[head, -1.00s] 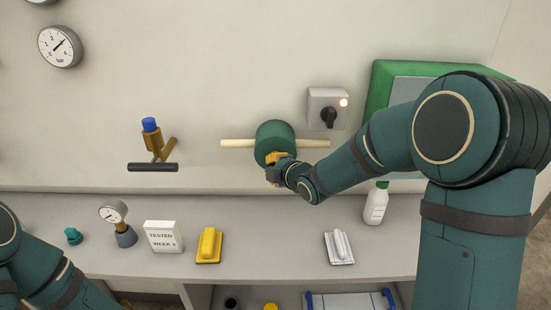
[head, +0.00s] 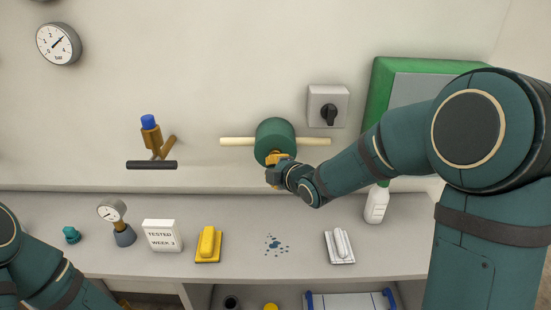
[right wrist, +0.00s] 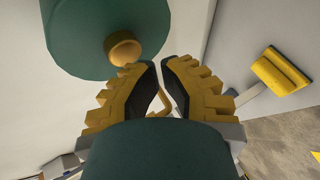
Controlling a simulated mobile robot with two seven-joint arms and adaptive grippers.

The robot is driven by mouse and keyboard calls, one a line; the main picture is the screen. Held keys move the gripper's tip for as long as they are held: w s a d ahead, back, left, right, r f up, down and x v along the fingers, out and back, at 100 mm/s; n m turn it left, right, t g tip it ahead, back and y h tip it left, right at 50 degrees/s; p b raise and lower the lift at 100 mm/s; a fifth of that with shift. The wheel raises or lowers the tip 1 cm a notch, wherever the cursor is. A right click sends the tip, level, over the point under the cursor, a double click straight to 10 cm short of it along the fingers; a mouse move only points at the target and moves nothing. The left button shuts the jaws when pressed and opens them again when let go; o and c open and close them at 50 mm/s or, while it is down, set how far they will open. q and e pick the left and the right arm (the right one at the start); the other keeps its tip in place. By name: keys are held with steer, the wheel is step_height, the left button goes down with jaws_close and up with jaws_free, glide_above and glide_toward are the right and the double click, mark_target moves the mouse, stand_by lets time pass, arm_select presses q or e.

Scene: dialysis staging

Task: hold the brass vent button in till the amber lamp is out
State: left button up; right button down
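The green cylinder (head: 276,138) is fixed on the wall with a pale pipe (head: 237,141) through it. In the right wrist view, a round brass piece (right wrist: 124,49), seemingly the vent button, stands out from the cylinder's end. My right gripper (head: 277,157) is at the cylinder's lower front and hides that end in the head view. Its fingertips (right wrist: 158,66) are almost together, with nothing seen gripped; the left fingertip overlaps the brass piece's edge, contact unclear. The grey switch box (head: 317,94) shows no lit amber lamp. Of my left arm, only a part shows at lower left.
Blue-grey drops (head: 276,245) lie on the counter below the cylinder. A yellow block (head: 207,243), a white block (head: 340,245) and a white bottle (head: 376,206) stand nearby. A brass valve with a blue cap (head: 149,122) is on the wall at left.

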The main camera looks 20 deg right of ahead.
steer(key=shift+s, duration=0.1)
steer(key=s, duration=0.1)
steer(key=s+a, duration=0.1)
steer(key=s, duration=0.1)
steer(key=s+b, duration=0.1)
steer(key=s, duration=0.1)
steer(key=shift+a, duration=0.25)
stand_by(0.3)
steer(key=shift+w, duration=0.1)
